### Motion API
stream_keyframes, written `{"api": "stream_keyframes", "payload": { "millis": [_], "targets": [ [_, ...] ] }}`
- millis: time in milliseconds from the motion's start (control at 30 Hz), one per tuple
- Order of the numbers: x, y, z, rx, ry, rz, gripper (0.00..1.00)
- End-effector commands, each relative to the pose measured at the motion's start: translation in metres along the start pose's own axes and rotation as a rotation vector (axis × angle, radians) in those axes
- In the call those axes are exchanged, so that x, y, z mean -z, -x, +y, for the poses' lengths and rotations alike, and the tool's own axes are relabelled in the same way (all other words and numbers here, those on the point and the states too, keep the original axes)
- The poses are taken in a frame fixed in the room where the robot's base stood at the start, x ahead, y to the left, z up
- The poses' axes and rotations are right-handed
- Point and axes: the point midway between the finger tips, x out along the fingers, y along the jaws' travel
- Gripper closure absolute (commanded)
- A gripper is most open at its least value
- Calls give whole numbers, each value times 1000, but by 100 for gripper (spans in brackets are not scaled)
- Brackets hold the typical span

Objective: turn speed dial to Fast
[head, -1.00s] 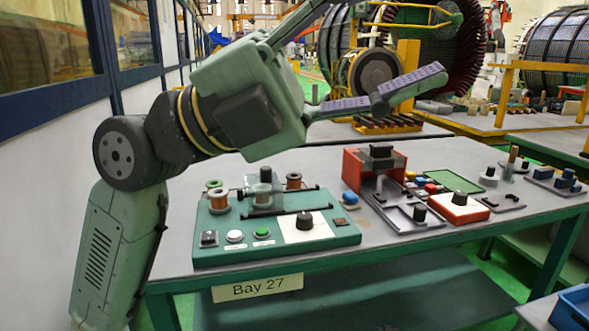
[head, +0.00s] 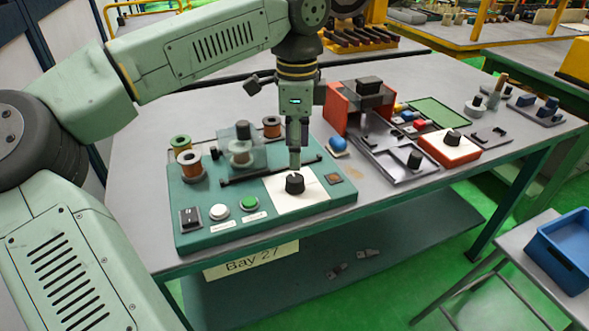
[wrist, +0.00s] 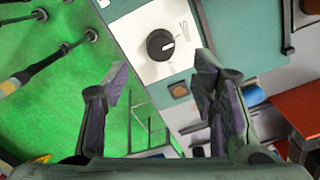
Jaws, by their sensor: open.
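The speed dial (head: 295,183) is a black knob on a white plate (head: 315,196) at the right part of the green winding panel (head: 185,226). In the wrist view the dial (wrist: 160,45) shows a white pointer line, with small lettering beside it that is too blurred to read fully. My gripper (head: 295,165) points down just above and behind the dial in the head view. In the wrist view my gripper (wrist: 158,80) is open and empty, with its two fingers apart and the dial beyond the gap between them. I cannot tell that it touches the dial.
On the panel are a rocker switch (head: 190,220), a white button (head: 219,211), a green button (head: 249,203) and wire spools (head: 190,163). A blue knob (head: 338,144) and an orange stand (head: 338,108) are to the right. A blue bin (head: 565,250) stands lower right.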

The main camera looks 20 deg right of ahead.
Motion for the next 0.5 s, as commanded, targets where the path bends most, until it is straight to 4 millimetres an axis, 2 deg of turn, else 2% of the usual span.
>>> {"api": "stream_keyframes", "payload": {
  "millis": [100,300,500],
  "targets": [
    [0,-23,1,-4,-4,3,48],
    [1,-56,0,-2,-3,5,48],
    [1,-73,0,0,-3,4,48]
  ]
}}
